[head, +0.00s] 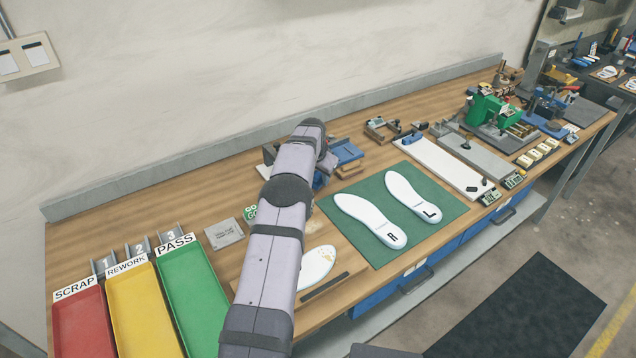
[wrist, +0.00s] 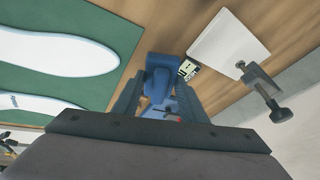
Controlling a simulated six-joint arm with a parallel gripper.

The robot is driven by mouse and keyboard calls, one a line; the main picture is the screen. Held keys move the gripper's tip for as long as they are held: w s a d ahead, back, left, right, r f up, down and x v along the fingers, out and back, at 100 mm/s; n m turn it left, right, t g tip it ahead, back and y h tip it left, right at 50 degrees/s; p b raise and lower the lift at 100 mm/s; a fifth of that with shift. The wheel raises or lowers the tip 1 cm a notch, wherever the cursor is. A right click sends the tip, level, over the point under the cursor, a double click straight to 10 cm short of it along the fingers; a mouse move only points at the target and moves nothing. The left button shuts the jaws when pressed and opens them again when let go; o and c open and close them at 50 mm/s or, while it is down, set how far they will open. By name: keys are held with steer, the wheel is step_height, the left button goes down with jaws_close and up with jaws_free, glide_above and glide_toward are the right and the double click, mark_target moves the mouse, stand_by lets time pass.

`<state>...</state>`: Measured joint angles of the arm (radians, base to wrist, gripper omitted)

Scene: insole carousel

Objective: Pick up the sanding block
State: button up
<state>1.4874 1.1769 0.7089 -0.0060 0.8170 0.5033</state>
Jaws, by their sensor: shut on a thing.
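The sanding block, a blue block with a rounded top (wrist: 160,75), sits between the fingertips of my gripper (wrist: 158,88) in the wrist view. My gripper is shut on it. Its underside is hidden, so I cannot tell whether it touches the bench. In the head view my arm covers most of the gripper and block, just left of the green mat's far corner.
A green mat (head: 365,238) bears two white insoles (head: 370,220) (head: 413,197). Red, yellow and green trays (head: 190,300) lie at the left. In the wrist view a pale plate (wrist: 229,45) and a dark clamp (wrist: 263,90) stand to the right, beside a small label (wrist: 188,70).

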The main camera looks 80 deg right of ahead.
mark_target(318, 174)
step_height(318, 174, up, 7)
steer(key=shift+r+b, duration=0.15)
steer(key=shift+b, duration=0.45)
steer(key=w+a+n+t, duration=0.15)
steer(key=w+a, duration=0.25)
steer(key=w, duration=0.4)
steer(key=w+a+n+y, duration=0.1)
steer(key=w+a+n, duration=0.25)
steer(key=w, duration=0.35)
steer(key=w+a+n+t, duration=0.1)
steer(key=w+a+n, duration=0.1)
steer(key=w+a, duration=0.45)
steer(key=w+a+n+t+y, duration=0.2)
steer(key=w+a+n, duration=0.3)
steer(key=w+a, duration=1.05)
steer(key=w+a+f+n+y, duration=0.1)
steer(key=w+a+n, duration=0.15)
steer(key=a, duration=0.85)
steer(key=w+a+f+n+y, duration=0.15)
steer(key=a+n, duration=0.25)
steer(key=a, duration=0.6)
steer(key=s+a+f+n+y, duration=0.1)
steer(key=s+a+n, duration=0.1)
steer(key=a, duration=0.7)
steer(key=s+a+n+y, duration=0.1)
steer(key=s+a+n, duration=0.2)
steer(key=a, duration=0.6)
steer(key=shift+s+a+f, duration=0.35)
steer(key=shift+s+f, duration=0.05)
steer(key=shift+s, duration=0.3)
